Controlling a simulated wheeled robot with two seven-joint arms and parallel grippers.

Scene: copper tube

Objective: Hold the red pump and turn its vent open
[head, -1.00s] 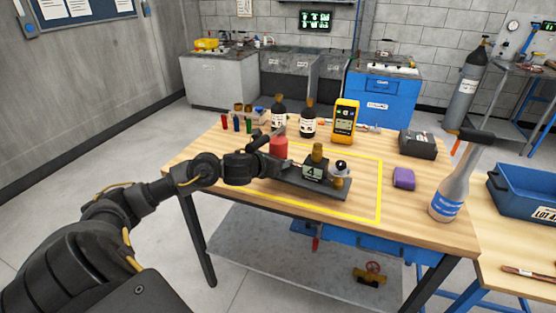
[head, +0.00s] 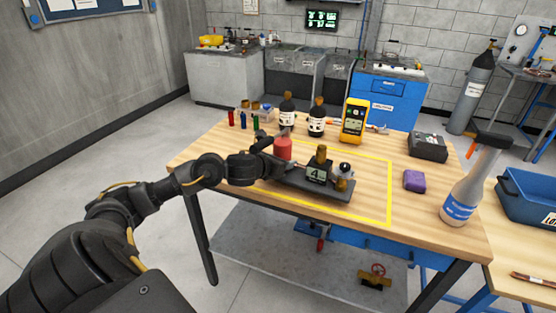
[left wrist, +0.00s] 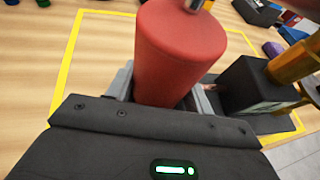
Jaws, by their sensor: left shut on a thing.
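The red pump (head: 283,149) stands upright on the table within the yellow outline. In the left wrist view the red pump (left wrist: 178,50) fills the middle, between my two fingers. My left gripper (head: 272,158) is shut on the pump; it shows from behind in the left wrist view (left wrist: 160,95). A black base with a display reading 4 (head: 317,172) and brass fittings is just right of the pump. The pump's top is cut off in the wrist view, and the vent cannot be made out. My right gripper is not in view.
Two dark bottles (head: 317,117) and a yellow handheld meter (head: 355,121) stand behind. A purple block (head: 414,181), a black box (head: 427,145) and a spray bottle (head: 464,192) are to the right. The yellow outline's right part (head: 375,200) is clear.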

